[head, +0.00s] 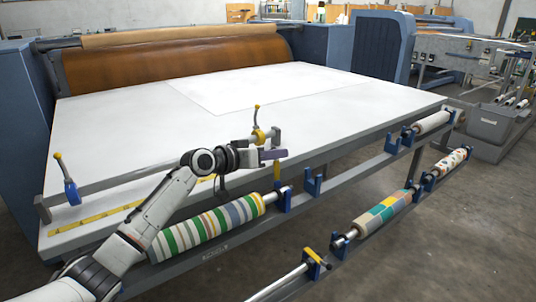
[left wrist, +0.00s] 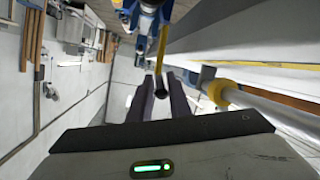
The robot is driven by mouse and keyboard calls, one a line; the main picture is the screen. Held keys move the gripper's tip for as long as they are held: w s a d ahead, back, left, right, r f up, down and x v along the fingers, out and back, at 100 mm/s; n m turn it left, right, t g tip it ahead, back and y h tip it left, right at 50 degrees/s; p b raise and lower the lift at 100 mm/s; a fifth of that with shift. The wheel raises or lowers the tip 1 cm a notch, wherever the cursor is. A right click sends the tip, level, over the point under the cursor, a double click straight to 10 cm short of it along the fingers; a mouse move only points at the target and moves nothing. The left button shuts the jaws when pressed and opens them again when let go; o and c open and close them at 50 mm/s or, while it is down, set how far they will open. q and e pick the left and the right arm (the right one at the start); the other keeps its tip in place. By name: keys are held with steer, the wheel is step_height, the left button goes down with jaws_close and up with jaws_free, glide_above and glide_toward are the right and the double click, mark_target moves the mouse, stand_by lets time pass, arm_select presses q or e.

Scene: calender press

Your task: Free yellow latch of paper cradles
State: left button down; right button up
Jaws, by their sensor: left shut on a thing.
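My left gripper (head: 272,155) reaches over the table's front edge, above the right end of the striped paper roll (head: 208,228). It is shut on the dark end of a yellow latch. The yellow latch (head: 277,169) shows just below the fingers, roughly upright. In the left wrist view the latch (left wrist: 162,48) runs from between the fingers (left wrist: 160,95) toward a blue cradle (left wrist: 150,12). The roll's right end rests in a blue cradle (head: 284,201). The fingers partly hide the latch's end. My right gripper is not in view.
A lower rail holds a patchwork roll (head: 382,213) and a bare bar with another yellow latch (head: 317,257).

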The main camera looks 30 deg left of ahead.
arm_select(q)
steer(key=c, duration=1.7)
jaws_free()
steer(key=shift+r, duration=0.1)
steer(key=shift+c, duration=0.2)
steer(key=b+v, duration=0.1)
steer(key=v, duration=0.9)
steer(key=shift+s, duration=0.15)
